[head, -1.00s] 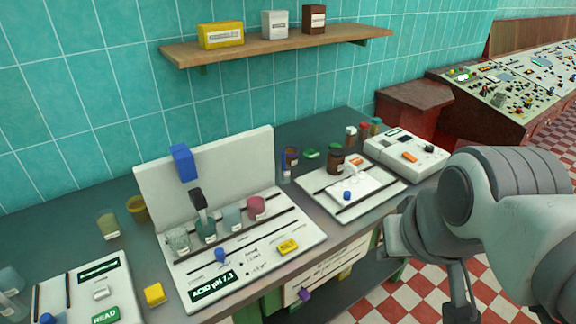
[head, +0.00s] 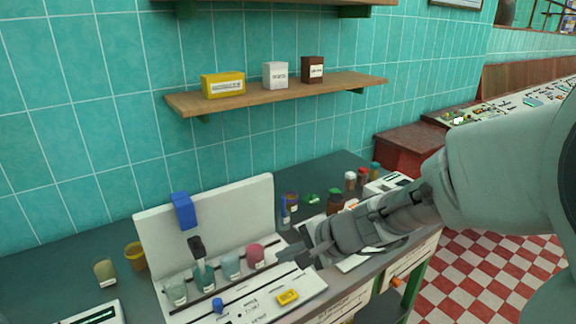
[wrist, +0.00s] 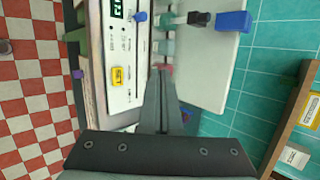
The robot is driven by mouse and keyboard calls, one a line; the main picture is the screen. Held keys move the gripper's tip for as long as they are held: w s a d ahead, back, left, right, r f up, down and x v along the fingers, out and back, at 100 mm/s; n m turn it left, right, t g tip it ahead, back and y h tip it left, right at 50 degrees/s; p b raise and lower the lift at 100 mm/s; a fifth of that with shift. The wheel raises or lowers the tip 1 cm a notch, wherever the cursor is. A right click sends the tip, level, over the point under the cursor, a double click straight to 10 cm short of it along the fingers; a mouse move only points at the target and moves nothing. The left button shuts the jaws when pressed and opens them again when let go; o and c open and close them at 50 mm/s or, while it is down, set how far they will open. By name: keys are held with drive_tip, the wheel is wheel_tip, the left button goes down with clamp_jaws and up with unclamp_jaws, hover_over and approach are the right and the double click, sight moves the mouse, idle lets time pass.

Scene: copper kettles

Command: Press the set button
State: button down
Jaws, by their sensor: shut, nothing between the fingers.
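The set button is a yellow block (head: 288,297) on the white panel (head: 318,285) of the beaker station, near its front right. In the wrist view the yellow button (wrist: 122,77) reads SET and lies left of my fingertips. My gripper (head: 287,255) is shut and empty. Its fingertips show near the right end of the station, beyond the button and beside the pink beaker (head: 256,253). In the wrist view the fingers (wrist: 162,72) point toward the pink beaker. They appear apart from the button.
Several beakers stand in a row behind the button. A blue knob (head: 217,305) sits on the panel to its left. A tall white backboard (head: 240,210) with a blue block (head: 183,210) rises behind. A shelf (head: 275,95) with three boxes hangs above.

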drive_tip(key=w+d+f+m+t, duration=0.1)
drive_tip(key=w+f+m, duration=0.6)
drive_tip(key=f, duration=0.2)
drive_tip(key=shift+f+m+h, duration=0.3)
drive_tip(key=shift+f+h, duration=0.05)
drive_tip(key=shift+h, duration=0.05)
drive_tip(key=b, duration=0.5)
hover_over(291, 298)
wheel_tip(291, 298, down, 8)
drive_tip(key=shift+r, duration=0.25)
drive_tip(key=shift+f+b, duration=0.65)
drive_tip(key=shift+b, duration=0.25)
idle(0.5)
drive_tip(key=shift+f+b, duration=0.45)
drive_tip(key=shift+b, duration=0.25)
